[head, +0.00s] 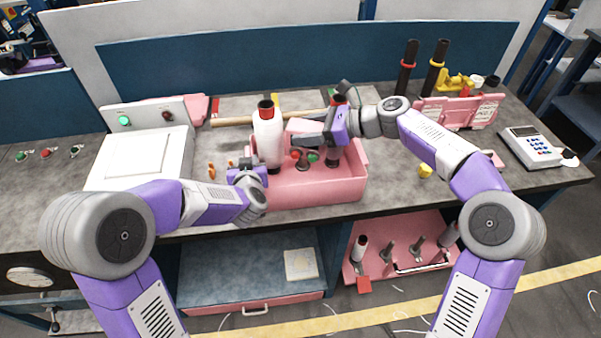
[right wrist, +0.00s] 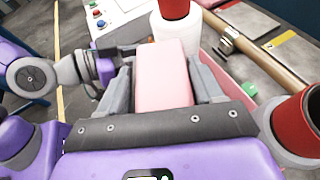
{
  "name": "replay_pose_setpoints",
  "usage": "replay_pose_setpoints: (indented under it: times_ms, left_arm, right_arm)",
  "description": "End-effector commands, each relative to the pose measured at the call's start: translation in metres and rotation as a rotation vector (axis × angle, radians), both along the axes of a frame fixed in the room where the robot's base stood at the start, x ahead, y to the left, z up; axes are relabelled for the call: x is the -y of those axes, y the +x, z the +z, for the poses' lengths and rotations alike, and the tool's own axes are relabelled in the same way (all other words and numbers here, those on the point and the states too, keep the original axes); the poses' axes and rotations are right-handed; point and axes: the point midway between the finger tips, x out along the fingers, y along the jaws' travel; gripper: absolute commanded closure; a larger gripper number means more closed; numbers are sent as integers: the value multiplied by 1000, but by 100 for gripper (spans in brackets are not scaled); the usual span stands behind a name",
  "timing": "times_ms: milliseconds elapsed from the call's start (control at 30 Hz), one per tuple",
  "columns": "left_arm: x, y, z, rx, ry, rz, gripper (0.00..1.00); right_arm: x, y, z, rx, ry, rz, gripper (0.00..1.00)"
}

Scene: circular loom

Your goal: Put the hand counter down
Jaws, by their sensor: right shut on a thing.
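My right gripper (head: 310,139) is above the pink crate (head: 310,192) on the bench. It is shut on a pale pink block-like thing (right wrist: 163,75), which I take to be the hand counter; the pink thing (head: 303,125) also shows in the head view. Its face with any display is not visible. My left gripper (head: 250,168) is at the crate's left front corner, beside the white bobbin (head: 267,137). Its fingers are too small and covered to tell whether they are open.
The white bobbin with a red and black top stands in the crate. A wooden rod (head: 232,122) lies behind it. A white box panel (head: 140,158) is at the left. A keypad device (head: 533,146) is at the right. Bare bench shows at the right (head: 395,180).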

Motion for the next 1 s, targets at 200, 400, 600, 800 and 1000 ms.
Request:
replay_pose_setpoints:
  times_ms: [200,400,600,800,1000]
  left_arm:
    - [0,0,1,1,0,0,100]
    - [0,0,1,1,0,0,100]
    - [0,0,1,2,0,-1,100]
    - [0,0,1,2,0,-1,100]
    - [0,0,1,2,0,-1,100]
  right_arm:
    - [0,0,-43,-6,3,13,76]
    - [-1,0,-64,0,2,13,76]
    - [-1,0,-86,-4,3,12,76]
    - [0,0,-101,1,2,12,76]
    - [0,1,-101,1,2,12,76]
